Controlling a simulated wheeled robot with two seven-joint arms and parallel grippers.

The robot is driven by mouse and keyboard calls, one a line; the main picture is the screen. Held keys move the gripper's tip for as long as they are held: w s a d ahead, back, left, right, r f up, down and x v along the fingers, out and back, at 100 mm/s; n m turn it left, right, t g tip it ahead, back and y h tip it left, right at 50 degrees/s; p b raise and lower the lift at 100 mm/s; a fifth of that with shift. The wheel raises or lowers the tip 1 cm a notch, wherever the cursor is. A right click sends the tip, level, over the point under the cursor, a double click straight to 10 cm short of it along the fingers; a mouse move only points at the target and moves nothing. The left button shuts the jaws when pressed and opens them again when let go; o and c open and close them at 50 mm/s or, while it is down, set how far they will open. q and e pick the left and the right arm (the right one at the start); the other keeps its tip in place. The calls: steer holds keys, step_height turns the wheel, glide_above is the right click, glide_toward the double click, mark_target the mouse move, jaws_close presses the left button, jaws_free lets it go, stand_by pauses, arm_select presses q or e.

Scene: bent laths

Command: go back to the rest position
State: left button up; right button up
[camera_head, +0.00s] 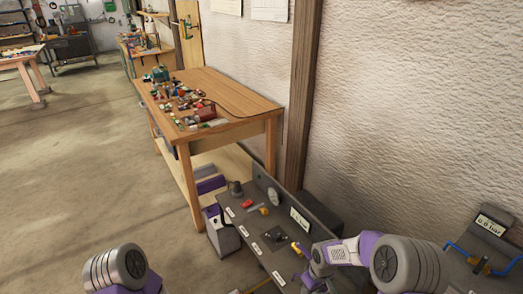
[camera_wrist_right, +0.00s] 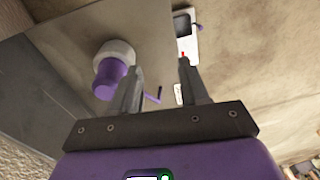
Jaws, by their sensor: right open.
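My right arm comes in from the lower right in the head view and reaches over the near end of a dark grey bench (camera_head: 262,232). In the right wrist view my right gripper (camera_wrist_right: 161,64) is open, with its two fingers apart and nothing seen between them. A purple knob with a pale round collar (camera_wrist_right: 114,62) shows just left of the fingers; I cannot tell its exact distance. Part of my left arm shows at the lower left of the head view; its gripper is outside the picture.
A wooden table (camera_head: 240,92) with many small items stands behind the grey bench. A grey unit with a "0.0 bar" label (camera_head: 489,224) and a blue handle is at the right. The wall closes off the right side. Open floor (camera_head: 75,170) lies to the left.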

steer(key=shift+m+y, duration=0.5)
steer(key=f, duration=0.1)
steer(key=s+a+f, duration=0.2)
steer(key=f, duration=0.1)
steer(key=shift+s, duration=0.15)
steer(key=s+a+f+m+y, duration=0.1)
steer(key=s+a+f+m, duration=0.1)
steer(key=s, duration=0.6)
steer(key=s+a+f+m+y, duration=0.1)
steer(key=s+a+f+m, duration=0.1)
steer(key=s+f+m, duration=0.3)
steer(key=s, duration=0.3)
steer(key=shift+a+m+t, duration=0.3)
steer(key=shift+a, duration=0.05)
